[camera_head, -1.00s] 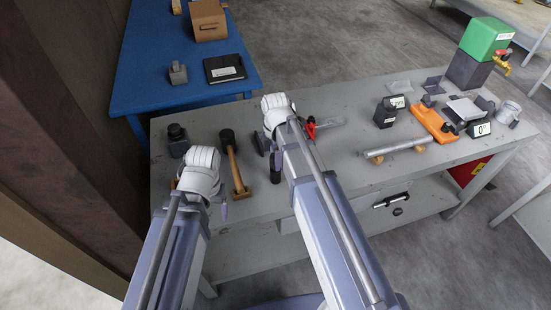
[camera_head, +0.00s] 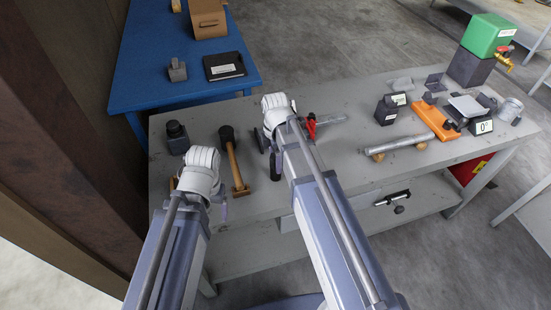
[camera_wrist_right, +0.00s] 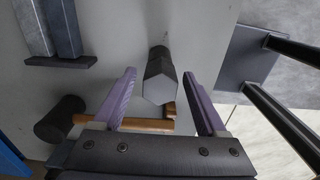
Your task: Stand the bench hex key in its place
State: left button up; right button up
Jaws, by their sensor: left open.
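I cannot pick out the bench hex key or its place with certainty. A dark faceted cylinder (camera_wrist_right: 160,78) with a paler six-sided end stands on the grey bench (camera_head: 345,185); it also shows as a short black cylinder (camera_head: 275,166) in the head view. My right gripper (camera_wrist_right: 159,75) is open, with one finger on each side of this cylinder and gaps between. In the head view its wrist hides it.
A red-handled tool (camera_head: 311,126), a grey bar (camera_head: 398,146) on wooden rests and an orange tool (camera_head: 436,122) lie further right. The front middle of the bench is clear.

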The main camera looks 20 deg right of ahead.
dwell(0.3)
notch_tip(320, 180, up, 8)
jog(key=p, duration=0.8)
jog(key=shift+f, duration=0.1)
dwell(0.3)
jog(key=shift+s+a+f+m+h+b, duration=0.2)
jog(key=shift+s+a+f+m+b, duration=0.35)
jog(key=shift+s+a+m, duration=1.55)
jog(key=shift+s+a+f+m+h+b, duration=0.2)
jog(key=shift+s+a+f+m+b, duration=0.35)
jog(key=shift+s+a+m, duration=1.5)
jog(key=shift+s+a+f+m+h+b, duration=0.2)
jog(key=shift+s+a+f+m+b, duration=0.6)
jog(key=shift+s+m, duration=2.3)
jog(key=shift+w+a+r, duration=0.1)
jog(key=shift+a+r, duration=0.15)
jog(key=shift+r, duration=0.1)
